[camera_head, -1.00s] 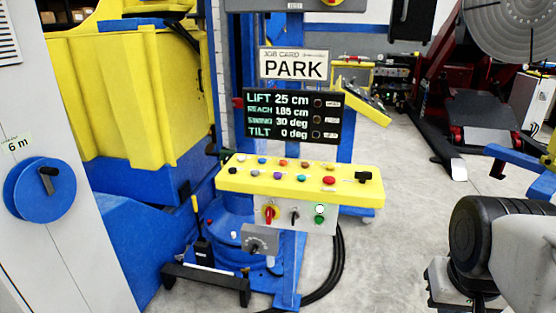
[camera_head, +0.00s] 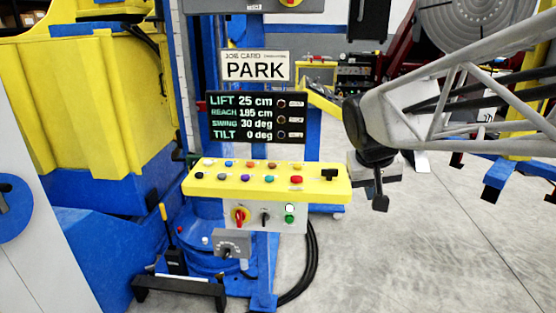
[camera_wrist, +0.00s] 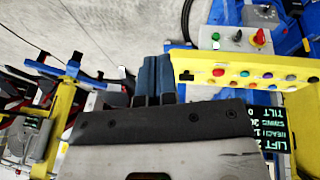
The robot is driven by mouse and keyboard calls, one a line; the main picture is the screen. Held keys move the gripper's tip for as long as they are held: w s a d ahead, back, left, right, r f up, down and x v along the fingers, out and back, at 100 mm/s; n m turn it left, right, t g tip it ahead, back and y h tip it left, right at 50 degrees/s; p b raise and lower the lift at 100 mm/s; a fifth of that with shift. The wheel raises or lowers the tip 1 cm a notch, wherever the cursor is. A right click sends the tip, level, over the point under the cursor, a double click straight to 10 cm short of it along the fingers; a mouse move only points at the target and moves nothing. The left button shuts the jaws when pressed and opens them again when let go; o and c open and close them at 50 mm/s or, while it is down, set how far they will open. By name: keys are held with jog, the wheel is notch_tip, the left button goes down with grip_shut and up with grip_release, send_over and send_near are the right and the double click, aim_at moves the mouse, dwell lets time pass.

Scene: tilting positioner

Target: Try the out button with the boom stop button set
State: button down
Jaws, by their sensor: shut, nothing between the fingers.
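The yellow control panel (camera_head: 340,198) carries two rows of coloured buttons, including a red button (camera_head: 296,180), a green button (camera_head: 270,178) and a blue button (camera_head: 229,163). A black control (camera_head: 328,174) stands at its right end. Button labels are too small to read, so I cannot tell which are the out and boom stop buttons. The display (camera_head: 250,140) reads lift 25 cm, reach 185 cm, swing 30 deg, tilt 0 deg. My gripper (camera_head: 380,203) is shut and empty, right of the panel. In the wrist view its fingers (camera_wrist: 154,75) show left of the panel (camera_wrist: 178,58).
Below the buttons a grey box holds a red-and-yellow knob (camera_head: 240,215), a black selector (camera_head: 265,217) and a green button (camera_head: 289,219). A PARK card (camera_head: 255,67) hangs above the display. A black cable (camera_head: 312,262) loops down beside the post.

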jog(key=w+a+r+t, duration=0.1)
jog(key=w+a, duration=0.2)
jog(key=w, duration=0.3)
jog(key=w+a+r, duration=0.1)
jog(key=w+a, duration=0.3)
jog(key=w, duration=0.3)
jog(key=n+t+h, duration=0.1)
jog(key=n+t, duration=0.3)
send_over(227, 162)
notch_tip(227, 162, down, 7)
jog(key=shift+f, duration=0.15)
jog(key=shift+f, duration=0.15)
jog(key=shift+f, duration=4.25)
